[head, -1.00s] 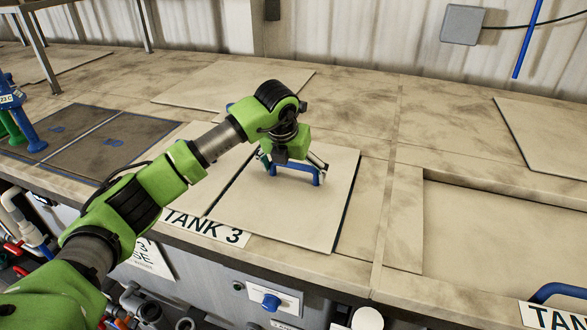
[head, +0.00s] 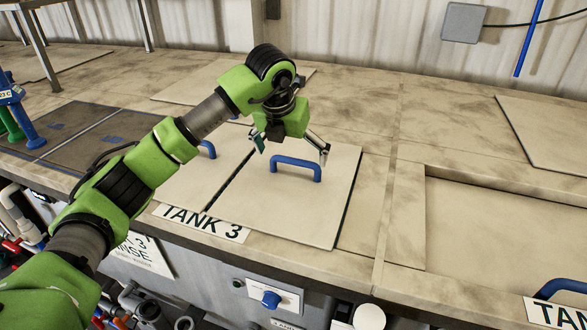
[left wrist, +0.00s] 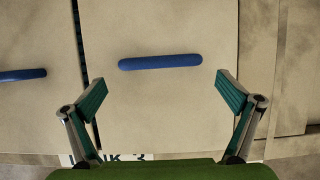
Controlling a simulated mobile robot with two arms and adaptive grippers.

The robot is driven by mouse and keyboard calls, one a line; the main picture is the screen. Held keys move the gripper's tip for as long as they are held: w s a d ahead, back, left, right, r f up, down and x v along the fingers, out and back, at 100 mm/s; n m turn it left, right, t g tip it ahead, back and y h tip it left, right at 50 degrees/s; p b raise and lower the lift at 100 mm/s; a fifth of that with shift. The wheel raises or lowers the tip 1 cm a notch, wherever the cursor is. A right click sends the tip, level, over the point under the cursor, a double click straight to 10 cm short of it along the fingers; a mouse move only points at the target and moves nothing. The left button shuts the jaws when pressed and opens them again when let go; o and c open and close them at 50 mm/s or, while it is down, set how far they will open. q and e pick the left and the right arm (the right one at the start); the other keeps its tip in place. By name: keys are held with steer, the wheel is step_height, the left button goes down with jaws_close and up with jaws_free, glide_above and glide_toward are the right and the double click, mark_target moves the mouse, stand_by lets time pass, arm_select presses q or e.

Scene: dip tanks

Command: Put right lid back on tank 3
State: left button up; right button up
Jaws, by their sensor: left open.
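The right lid (head: 303,207) of tank 3 is a flat beige panel with a blue bar handle (head: 296,164). It lies flat over the right part of the tank, behind the TANK 3 label (head: 202,222). A narrow dark gap separates it from the left lid (head: 190,179), and a dark line shows along its right edge. My left gripper (head: 290,148) is open and empty just above and behind the handle. In the left wrist view the handle (left wrist: 160,62) lies beyond the spread fingertips (left wrist: 160,90), touching neither. My right gripper is not in view.
Dark lids (head: 83,141) and a blue stand (head: 22,115) are at the left. At the right is a recessed tank top (head: 500,230) with a blue handle (head: 562,288) at its front. Another flat panel (head: 550,135) lies at the back right.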

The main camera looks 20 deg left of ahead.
arm_select(q)
steer(key=b+v, duration=0.1)
steer(key=v, duration=0.5)
steer(key=shift+r, duration=0.2)
steer(key=shift+s+f, duration=0.1)
